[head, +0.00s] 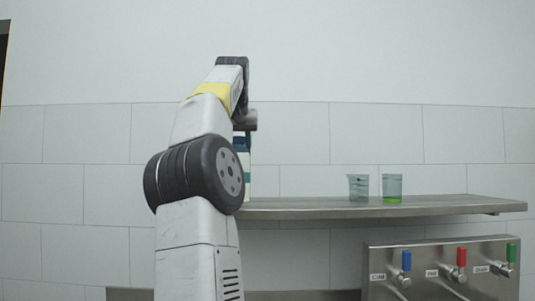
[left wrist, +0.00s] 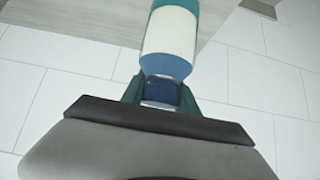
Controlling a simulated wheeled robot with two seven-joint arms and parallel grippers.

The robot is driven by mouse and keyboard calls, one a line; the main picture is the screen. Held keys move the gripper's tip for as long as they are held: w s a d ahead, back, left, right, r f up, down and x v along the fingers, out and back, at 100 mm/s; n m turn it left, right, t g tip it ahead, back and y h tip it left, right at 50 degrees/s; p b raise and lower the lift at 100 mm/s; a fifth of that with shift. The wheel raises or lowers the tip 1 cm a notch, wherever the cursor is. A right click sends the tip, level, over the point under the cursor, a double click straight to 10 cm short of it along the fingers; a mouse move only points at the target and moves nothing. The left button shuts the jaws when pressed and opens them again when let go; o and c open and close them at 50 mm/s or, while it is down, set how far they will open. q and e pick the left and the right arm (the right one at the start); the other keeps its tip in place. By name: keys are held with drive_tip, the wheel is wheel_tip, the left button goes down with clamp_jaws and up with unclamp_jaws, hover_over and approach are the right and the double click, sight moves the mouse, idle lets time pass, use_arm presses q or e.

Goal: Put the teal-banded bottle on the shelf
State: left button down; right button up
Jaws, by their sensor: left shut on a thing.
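The teal-banded bottle (left wrist: 170,32) shows in the left wrist view, with a white body, a teal band at the picture's top edge and a blue shoulder. My left gripper (left wrist: 160,93) is shut on its neck and cap. In the head view a strip of the bottle (head: 244,160) shows beside my left arm, upright; the arm hides the rest. The shelf (head: 310,208) is a long grey board on the wall, and the bottle is at its left part. I cannot tell whether the bottle's base touches it. My right gripper is in neither view.
Two clear beakers stand on the shelf: one plain (head: 358,187), one with green liquid (head: 392,188). The shelf is clear between the bottle and the beakers, and right of them. A steel dispenser (head: 440,265) with blue, red and green taps is below.

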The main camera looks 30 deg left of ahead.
use_arm(q)
drive_tip(key=shift+f, duration=0.75)
drive_tip(key=c, duration=0.9)
unclamp_jaws()
drive_tip(key=shift+f, duration=0.1)
drive_tip(key=shift+v, duration=6.05)
